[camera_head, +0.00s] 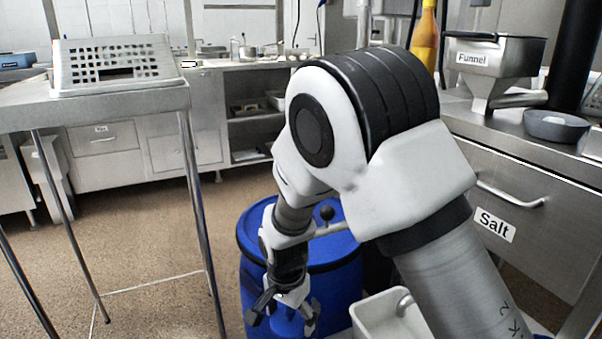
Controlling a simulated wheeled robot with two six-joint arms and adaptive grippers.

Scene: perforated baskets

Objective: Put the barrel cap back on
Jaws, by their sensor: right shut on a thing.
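A blue barrel (345,283) stands on the floor, with its round top partly hidden by my right arm. My right gripper (284,312) hangs low in front of the barrel, with its fingers pointing down. It is shut on a small blue piece, which I take to be the barrel cap (286,324). The cap shows only in part between the fingers, and blue on blue makes its outline hard to tell. I cannot tell whether it touches the barrel. My left gripper is not in view.
A metal table (110,105) with a perforated basket (113,62) stands at the left. At the right are a counter with a funnel (494,60), a grey bowl (556,127) and a drawer labelled Salt (520,195). A white bin (375,316) stands beside the barrel. The floor at centre left is clear.

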